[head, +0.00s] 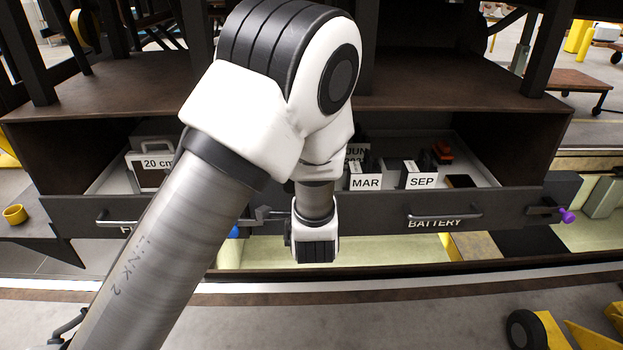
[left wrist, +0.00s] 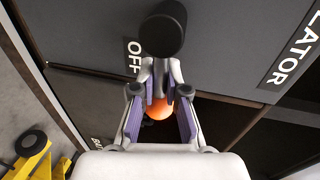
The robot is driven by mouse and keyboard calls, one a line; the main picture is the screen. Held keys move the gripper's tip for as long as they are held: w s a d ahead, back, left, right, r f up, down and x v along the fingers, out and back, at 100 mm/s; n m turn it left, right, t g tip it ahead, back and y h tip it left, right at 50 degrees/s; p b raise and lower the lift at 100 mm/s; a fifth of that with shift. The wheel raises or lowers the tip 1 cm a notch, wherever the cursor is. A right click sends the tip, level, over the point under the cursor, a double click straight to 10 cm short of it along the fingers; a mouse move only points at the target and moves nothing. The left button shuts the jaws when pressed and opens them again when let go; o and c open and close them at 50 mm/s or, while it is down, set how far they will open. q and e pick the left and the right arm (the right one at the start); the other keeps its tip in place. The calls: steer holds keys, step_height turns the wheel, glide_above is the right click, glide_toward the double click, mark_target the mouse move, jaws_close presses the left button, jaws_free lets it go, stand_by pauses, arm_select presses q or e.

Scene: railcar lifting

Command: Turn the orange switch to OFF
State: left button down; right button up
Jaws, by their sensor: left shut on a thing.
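In the left wrist view, my left gripper (left wrist: 160,88) is shut on the orange switch (left wrist: 158,110), whose rounded orange body shows between the purple-padded fingers. A white OFF label (left wrist: 133,60) is on the dark panel just beyond the fingertips, to the left. The switch's exact angle is hard to tell because the fingers cover part of it. My right gripper is in neither view.
A black round knob (left wrist: 164,30) sticks out just beyond the fingertips. Open drawers under the brown railcar hold a 20 cm case (head: 150,170) and blocks labelled MAR (head: 366,182) and SEP (head: 419,180). Yellow equipment (head: 548,332) stands at lower right.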

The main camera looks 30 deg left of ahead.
arm_select(q)
steer(key=shift+f, duration=0.2)
stand_by(0.4)
steer(key=c, duration=1.2)
jaws_free()
